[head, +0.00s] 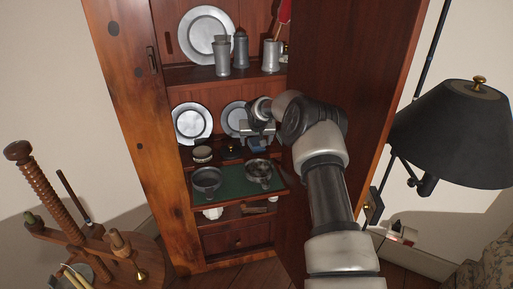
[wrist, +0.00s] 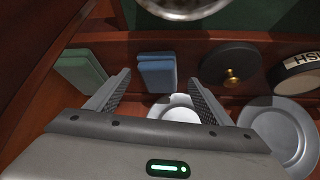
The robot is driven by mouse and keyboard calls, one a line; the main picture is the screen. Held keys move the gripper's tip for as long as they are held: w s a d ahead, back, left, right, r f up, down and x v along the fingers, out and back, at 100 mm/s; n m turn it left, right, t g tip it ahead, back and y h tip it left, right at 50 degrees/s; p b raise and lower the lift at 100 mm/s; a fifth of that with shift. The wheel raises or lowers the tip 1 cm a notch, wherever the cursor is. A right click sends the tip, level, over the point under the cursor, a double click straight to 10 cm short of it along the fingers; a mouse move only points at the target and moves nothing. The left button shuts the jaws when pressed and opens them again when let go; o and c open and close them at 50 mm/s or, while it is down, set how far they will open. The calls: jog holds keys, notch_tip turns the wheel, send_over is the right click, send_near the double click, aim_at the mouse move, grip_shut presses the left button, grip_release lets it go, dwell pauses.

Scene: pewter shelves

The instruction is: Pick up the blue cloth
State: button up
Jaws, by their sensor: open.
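The blue cloth (wrist: 158,73) is a small folded block on a wooden shelf in the wrist view. It shows as a small blue patch below my gripper in the head view (head: 258,147). My gripper (wrist: 160,82) is open and empty, its two fingers apart on either side of the cloth's near part as seen in the wrist view. I cannot tell how far the fingertips are above the cloth. In the head view my gripper (head: 258,134) reaches into the cabinet, partly hiding the shelf behind it.
A green folded cloth (wrist: 82,70) lies left of the blue one. A black lid with brass knob (wrist: 228,66) and a round lettered tin (wrist: 298,76) are to the right. Plates (head: 192,121) stand behind. Pewter bowls (head: 207,181) sit on a green mat (head: 232,187). The cabinet door (head: 365,70) stands open right.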

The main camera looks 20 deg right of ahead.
aim_at(256, 143)
jog(key=shift+w+d+f, duration=0.1)
jog(key=shift+w+f, duration=0.2)
jog(key=shift+f, duration=0.15)
jog(key=c, duration=1.2)
jog(key=shift+s+a+r, duration=0.15)
jog(key=shift+a+r, duration=0.05)
jog(key=shift+r, duration=0.25)
jog(key=shift+c, duration=0.7)
notch_tip(256, 143, up, 7)
jog(key=shift+r+p, duration=0.1)
jog(key=shift+p, duration=1.1)
jog(key=s+a+f, duration=0.1)
jog(key=s+a, duration=1.1)
jog(key=a, duration=0.3)
jog(key=shift+s, duration=0.25)
